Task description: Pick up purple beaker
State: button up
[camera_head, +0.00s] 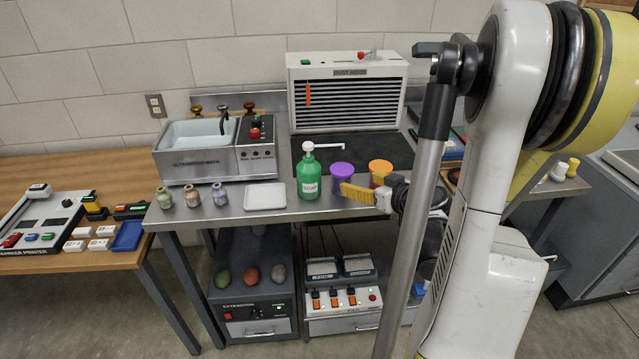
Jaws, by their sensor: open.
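The purple beaker (342,171) stands on the steel bench, just right of the green soap bottle. Its rounded rim shows, and its lower front is partly hidden by a yellow finger of my gripper (352,192). My gripper comes in from the right at bench height, with the yellow finger in front of the beaker. It is open, and nothing is seen held in it. The second finger cannot be made out clearly. Whether the finger touches the beaker cannot be told from this view.
The green soap bottle (308,174) stands close on the beaker's left, and an orange beaker (380,167) close on its right. A white tray (265,197) and several small vases (192,197) are further left. The dust hood (346,92) stands behind.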

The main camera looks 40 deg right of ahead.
aim_at(348, 178)
jog(key=b+x, duration=0.1)
jog(key=x, duration=0.4)
jog(key=shift+w+d+f, duration=0.1)
jog(key=shift+d+f, duration=0.05)
jog(key=b+x, duration=0.2)
jog(key=x, duration=0.3)
jog(key=shift+w+b, duration=0.35)
jog(key=shift+b, duration=0.05)
jog(key=c, duration=1.1)
jog(key=shift+c, duration=0.2)
jog(key=shift+r+p, duration=1.25)
jog(key=shift+r, duration=0.75)
jog(key=s, duration=0.5)
jog(key=s+a+p, duration=0.1)
jog(key=s, duration=0.4)
jog(key=s+a+p, duration=0.1)
jog(key=s, duration=0.4)
jog(key=shift+s+a+f, duration=0.15)
jog(key=shift+s, duration=0.05)
jog(key=shift+s+a, duration=0.15)
jog(key=shift+s, duration=1)
